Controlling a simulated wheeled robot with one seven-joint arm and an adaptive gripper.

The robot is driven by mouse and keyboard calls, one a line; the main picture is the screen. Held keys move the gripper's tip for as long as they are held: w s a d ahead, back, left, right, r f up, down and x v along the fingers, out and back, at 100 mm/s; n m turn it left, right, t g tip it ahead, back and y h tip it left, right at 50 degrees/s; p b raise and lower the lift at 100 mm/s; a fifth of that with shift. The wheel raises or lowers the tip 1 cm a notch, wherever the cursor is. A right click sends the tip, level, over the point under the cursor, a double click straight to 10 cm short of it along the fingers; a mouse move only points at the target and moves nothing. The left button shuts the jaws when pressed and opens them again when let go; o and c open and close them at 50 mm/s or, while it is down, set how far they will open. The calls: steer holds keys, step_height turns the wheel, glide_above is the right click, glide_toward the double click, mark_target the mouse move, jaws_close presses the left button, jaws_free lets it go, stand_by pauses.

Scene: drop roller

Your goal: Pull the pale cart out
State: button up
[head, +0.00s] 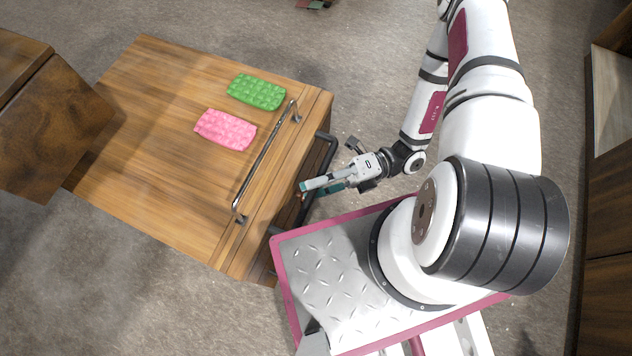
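The cart (150,200) is a pale wood box with a flat top, to the left of my base. A chrome bar handle (262,163) runs along its top near the right edge. A dark bar handle (331,152) stands out from its right side. My gripper (306,190) points left at the dark handle, with its fingers across the handle's middle. My fingers hide part of that handle. I cannot tell whether they are closed around it, touching it or just above it.
A pink pad (225,129) and a green pad (257,92) lie on the cart's top. Darker wooden furniture (50,125) stands close at the left, and a dark wood cabinet (608,270) at the far right. Grey floor (375,60) is bare between the cart and my arm.

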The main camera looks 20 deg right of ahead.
steer(key=w+d+f, duration=0.1)
steer(key=d, duration=1.1)
steer(key=shift+f, duration=0.3)
